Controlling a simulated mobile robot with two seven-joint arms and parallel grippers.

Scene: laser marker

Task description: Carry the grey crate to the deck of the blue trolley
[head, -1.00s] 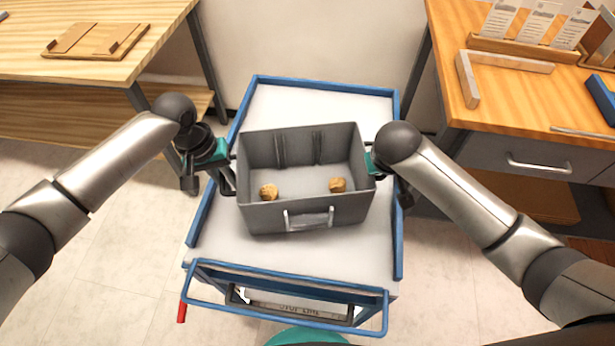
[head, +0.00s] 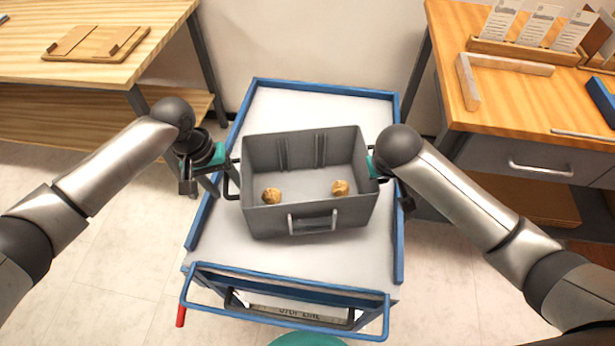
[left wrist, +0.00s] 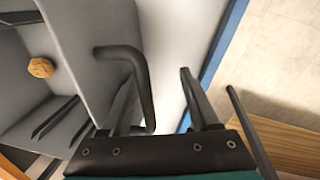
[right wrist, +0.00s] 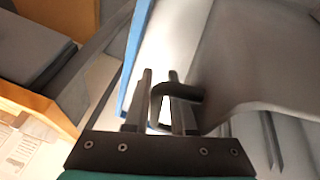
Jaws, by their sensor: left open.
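The grey crate (head: 275,222) is upright over the pale deck (head: 230,247) of the blue trolley and appears to rest on it, turned slightly. Two brown lumps (head: 271,196) (head: 340,187) lie inside it. My left gripper (head: 229,176) is at the crate's left side. In the left wrist view its fingers (left wrist: 160,105) are spread, with the dark side handle (left wrist: 143,85) between them, clear of the outer finger. My right gripper (right wrist: 160,105) is at the right side, its fingers on either side of the other handle (right wrist: 156,108). Whether they press on it is unclear.
The trolley's blue push bar (head: 285,322) is at the near end. A wooden table (head: 60,75) with a wooden board (head: 97,43) stands at left. A wooden workbench (head: 515,100) with card holders stands at right. Bare deck shows behind and in front of the crate.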

